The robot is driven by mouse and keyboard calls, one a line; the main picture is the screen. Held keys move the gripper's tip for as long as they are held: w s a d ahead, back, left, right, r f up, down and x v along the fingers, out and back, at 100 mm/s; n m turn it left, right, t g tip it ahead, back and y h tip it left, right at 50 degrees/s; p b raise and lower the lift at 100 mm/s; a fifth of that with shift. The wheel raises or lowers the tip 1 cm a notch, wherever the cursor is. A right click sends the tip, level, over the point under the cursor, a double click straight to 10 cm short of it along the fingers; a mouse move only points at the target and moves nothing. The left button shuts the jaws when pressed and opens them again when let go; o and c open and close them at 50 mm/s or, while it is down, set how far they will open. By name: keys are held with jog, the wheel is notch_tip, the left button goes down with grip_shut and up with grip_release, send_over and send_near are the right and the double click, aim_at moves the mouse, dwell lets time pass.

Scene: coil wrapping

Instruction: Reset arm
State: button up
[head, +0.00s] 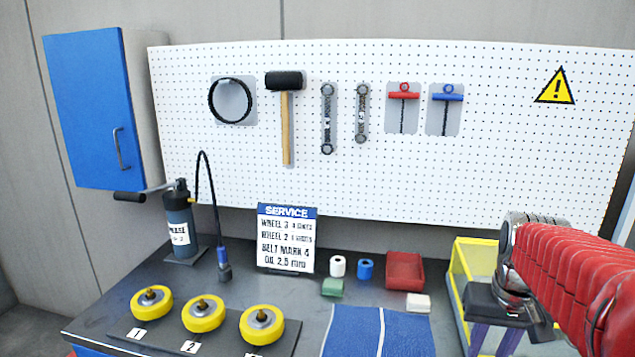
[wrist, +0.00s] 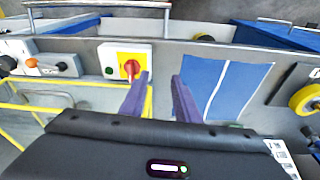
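My gripper (head: 492,345) hangs at the lower right in the head view, in front of a yellow bin, with its purple fingers pointing down. In the wrist view my gripper (wrist: 161,77) shows two purple fingers spread apart with nothing between them. It is open and empty. My red ribbed arm enters the head view from the right edge and hides part of the bench there.

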jog(key=s+a+n+t, duration=0.1)
jog(key=s+a, duration=0.1)
jog(key=a, duration=0.4)
jog(key=s+a+n+t, duration=0.1)
jog(key=s+a+n, duration=0.1)
jog(key=a, duration=0.4)
jog(key=s+a+n+t+y, duration=0.1)
jog(key=s+a, duration=0.3)
jog(key=a, duration=0.2)
jog(key=shift+s+a+t, duration=0.25)
jog(key=shift+a+t, duration=0.15)
jog(key=shift+d+f, duration=0.1)
